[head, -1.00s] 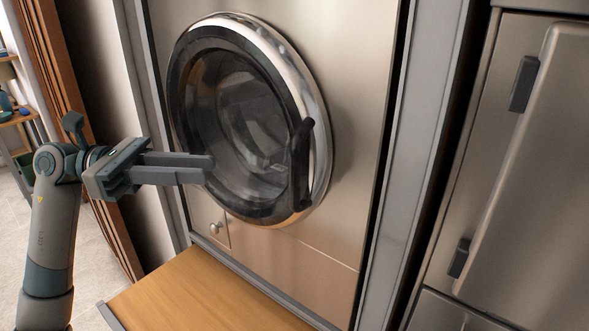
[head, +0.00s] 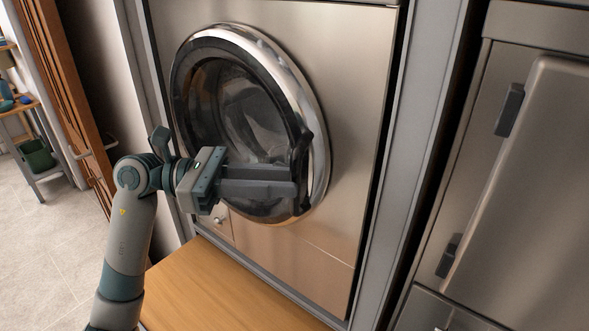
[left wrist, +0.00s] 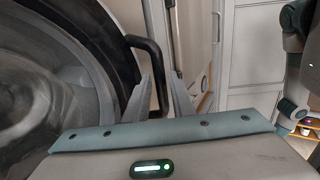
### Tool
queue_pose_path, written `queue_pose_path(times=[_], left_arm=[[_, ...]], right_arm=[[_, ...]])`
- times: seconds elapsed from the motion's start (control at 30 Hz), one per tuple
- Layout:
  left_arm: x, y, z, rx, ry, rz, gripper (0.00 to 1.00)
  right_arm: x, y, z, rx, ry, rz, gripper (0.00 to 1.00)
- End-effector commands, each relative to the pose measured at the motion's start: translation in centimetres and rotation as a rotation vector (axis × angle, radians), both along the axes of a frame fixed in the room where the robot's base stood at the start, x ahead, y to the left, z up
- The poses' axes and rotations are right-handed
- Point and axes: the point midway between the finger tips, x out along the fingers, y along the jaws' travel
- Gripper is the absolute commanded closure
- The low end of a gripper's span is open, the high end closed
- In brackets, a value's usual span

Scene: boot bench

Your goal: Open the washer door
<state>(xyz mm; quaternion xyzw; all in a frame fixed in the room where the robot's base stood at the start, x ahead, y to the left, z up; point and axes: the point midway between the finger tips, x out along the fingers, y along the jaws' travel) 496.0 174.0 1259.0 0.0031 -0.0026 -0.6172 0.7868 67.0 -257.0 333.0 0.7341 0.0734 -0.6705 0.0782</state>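The washer door (head: 312,110) is a round glass porthole with a chrome rim and a dark inner ring, and it looks shut. Its black bar handle (head: 304,150) is on the right side of the ring. My left gripper (head: 296,182) reaches across the lower glass, with its fingertips at the lower part of the handle. In the left wrist view the two fingers (left wrist: 164,92) are apart, and the black handle (left wrist: 154,50) runs down between them. Whether they touch it I cannot tell. My right gripper is not in view.
A wooden bench top (head: 225,290) lies below the washer front. A grey frame post (head: 425,130) and a steel cabinet (head: 520,170) with a long handle stand to the right. An open wooden door (head: 75,95) and tiled floor are at the left.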

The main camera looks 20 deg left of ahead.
Motion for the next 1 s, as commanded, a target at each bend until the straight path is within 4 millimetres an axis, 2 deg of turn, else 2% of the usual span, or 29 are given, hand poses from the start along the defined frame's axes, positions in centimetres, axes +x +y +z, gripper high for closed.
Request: queue_pose_path(times=[0.03,0.23,0.6,0.67,0.7,1.0], left_arm=[[0.1,-0.7,0.3,-0.002,0.000,-0.002,0.78],[0.6,-2.3,0.1,0.000,0.000,0.000,0.78],[0.6,-2.6,-0.1,0.001,0.000,0.000,0.78],[0.6,-2.6,-0.1,0.001,0.000,0.000,0.90],[0.6,-2.6,-0.1,0.001,0.000,0.000,0.99],[0.5,-2.5,-0.1,0.001,0.000,-0.003,1.00]], right_arm=[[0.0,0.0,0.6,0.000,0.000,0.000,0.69],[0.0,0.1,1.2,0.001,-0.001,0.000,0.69],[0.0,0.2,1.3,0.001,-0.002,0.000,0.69],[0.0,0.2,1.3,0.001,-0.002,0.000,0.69],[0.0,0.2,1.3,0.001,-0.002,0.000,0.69],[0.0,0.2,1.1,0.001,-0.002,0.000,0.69]])
